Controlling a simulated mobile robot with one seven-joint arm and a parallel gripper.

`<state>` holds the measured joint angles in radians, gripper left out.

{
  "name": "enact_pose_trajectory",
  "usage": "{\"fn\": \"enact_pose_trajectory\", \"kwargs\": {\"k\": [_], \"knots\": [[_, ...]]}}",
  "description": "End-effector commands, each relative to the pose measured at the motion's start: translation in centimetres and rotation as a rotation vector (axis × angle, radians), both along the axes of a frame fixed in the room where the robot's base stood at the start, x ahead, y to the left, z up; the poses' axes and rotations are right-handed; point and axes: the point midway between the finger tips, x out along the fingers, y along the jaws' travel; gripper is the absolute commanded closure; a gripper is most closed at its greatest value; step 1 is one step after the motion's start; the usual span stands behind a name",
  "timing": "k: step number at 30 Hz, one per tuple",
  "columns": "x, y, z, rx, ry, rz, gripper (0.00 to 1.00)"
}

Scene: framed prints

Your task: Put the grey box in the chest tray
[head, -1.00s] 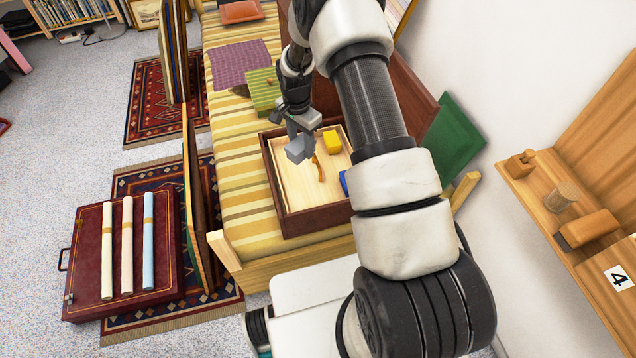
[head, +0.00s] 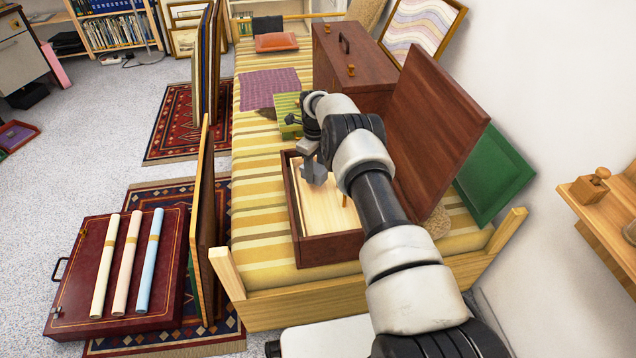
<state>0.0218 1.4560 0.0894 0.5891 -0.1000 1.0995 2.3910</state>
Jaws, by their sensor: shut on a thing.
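The grey box (head: 315,173) is a small grey block held in my gripper (head: 309,156), just above the open chest. The brown chest (head: 333,250) stands on the striped bed with its lid (head: 432,130) raised on the right. Inside it is a pale wooden tray (head: 325,212). The box appears over the tray's far left part; whether it touches anything cannot be told. My arm hides the right side of the tray and most of what lies in it. A small brown piece (head: 345,200) shows beside the arm.
A closed brown case (head: 352,65) stands behind the chest, and a green panel (head: 495,175) leans at the right. A green box (head: 287,110) lies beyond my gripper. Upright panels (head: 203,200) line the bed's left side. The striped bed (head: 258,190) is bare left of the chest.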

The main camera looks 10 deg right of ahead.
Motion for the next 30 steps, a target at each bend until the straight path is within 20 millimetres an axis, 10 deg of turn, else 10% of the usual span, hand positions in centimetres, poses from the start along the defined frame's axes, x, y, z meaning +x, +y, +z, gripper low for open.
{"fn": "enact_pose_trajectory", "kwargs": {"k": [20,21,23,30], "knots": [[0.0,-0.1,-4.1,-0.001,-0.001,0.001,0.85],[0.0,0.0,-4.1,-0.001,-0.001,0.001,0.55],[0.0,0.0,-4.0,-0.001,-0.001,0.001,0.44],[0.0,0.0,-4.0,-0.001,-0.001,0.001,0.41]]}}
